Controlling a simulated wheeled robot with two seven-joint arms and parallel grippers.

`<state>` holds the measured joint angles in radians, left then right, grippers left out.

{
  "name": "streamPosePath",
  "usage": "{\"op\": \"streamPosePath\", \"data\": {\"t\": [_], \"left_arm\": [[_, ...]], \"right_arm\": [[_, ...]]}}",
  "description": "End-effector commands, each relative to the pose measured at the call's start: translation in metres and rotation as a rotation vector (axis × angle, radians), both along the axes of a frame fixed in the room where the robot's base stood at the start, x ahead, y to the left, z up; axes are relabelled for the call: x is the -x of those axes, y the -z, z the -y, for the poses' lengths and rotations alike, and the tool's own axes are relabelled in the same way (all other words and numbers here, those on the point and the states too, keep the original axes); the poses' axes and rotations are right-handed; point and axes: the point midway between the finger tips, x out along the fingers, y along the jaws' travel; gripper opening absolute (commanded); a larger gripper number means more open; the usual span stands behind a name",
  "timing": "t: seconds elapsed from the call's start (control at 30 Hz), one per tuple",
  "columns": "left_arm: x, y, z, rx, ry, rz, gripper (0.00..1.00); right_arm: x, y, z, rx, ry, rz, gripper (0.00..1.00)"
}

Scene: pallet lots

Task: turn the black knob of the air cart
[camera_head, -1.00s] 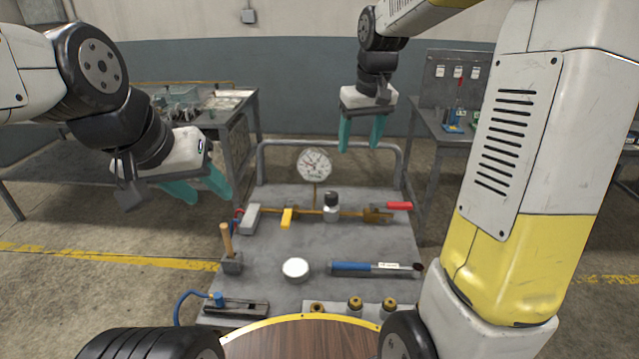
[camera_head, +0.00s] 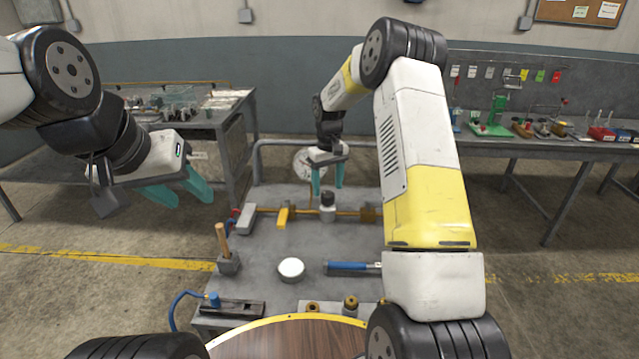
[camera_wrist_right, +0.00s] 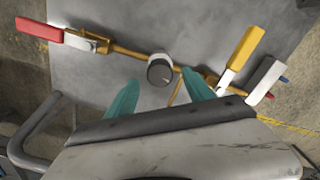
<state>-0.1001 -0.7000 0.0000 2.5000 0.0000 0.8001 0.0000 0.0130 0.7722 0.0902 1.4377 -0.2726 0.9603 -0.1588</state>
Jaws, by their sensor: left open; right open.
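The air cart (camera_head: 250,262) is a grey-topped cart in front of me with a brass pipe across it. The black knob (camera_head: 327,197) tops a silver body on that pipe; in the right wrist view the knob (camera_wrist_right: 160,72) shows from above with a pale mark. My right gripper (camera_head: 328,194) is open, its teal fingers above and around the knob's position in the head view. In the right wrist view its fingertips (camera_wrist_right: 160,80) lie on either side of the knob, apart from it. My left gripper (camera_head: 192,201) is open and empty, left of the cart.
A yellow lever (camera_head: 283,217) and a grey lever (camera_head: 244,219) sit left of the knob; a red lever (camera_wrist_right: 40,29) shows in the wrist view. The gauge (camera_head: 303,163) is partly hidden behind my right gripper. A white round lid (camera_head: 291,268) and blue-handled tool (camera_head: 347,267) lie nearer.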

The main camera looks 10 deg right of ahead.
Motion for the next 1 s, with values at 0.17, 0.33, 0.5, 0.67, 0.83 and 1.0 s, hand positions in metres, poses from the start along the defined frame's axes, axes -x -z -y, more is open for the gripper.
{"op": "streamPosePath", "data": {"t": [0.17,0.33,0.5,0.67,0.83,1.0], "left_arm": [[0.0,0.0,0.0,0.0,0.0,0.0,0.44],[0.0,0.0,0.0,0.0,0.0,0.0,0.44],[0.0,0.0,0.0,0.0,0.0,0.0,0.44],[0.0,0.0,0.0,0.0,0.0,0.0,0.44],[0.0,0.0,0.0,0.0,0.0,0.0,0.44],[0.0,0.0,0.0,0.0,0.0,0.0,0.44]], "right_arm": [[0.0,0.022,0.0,0.001,0.0,-0.001,0.61],[0.0,0.029,0.0,0.001,0.0,0.001,0.61],[0.0,0.029,0.0,0.001,0.0,0.001,0.61],[0.0,0.028,0.0,0.001,0.0,0.001,0.36],[0.0,0.028,0.0,0.001,0.0,0.001,0.02],[0.0,0.028,0.0,0.001,0.064,0.0,0.0]]}}
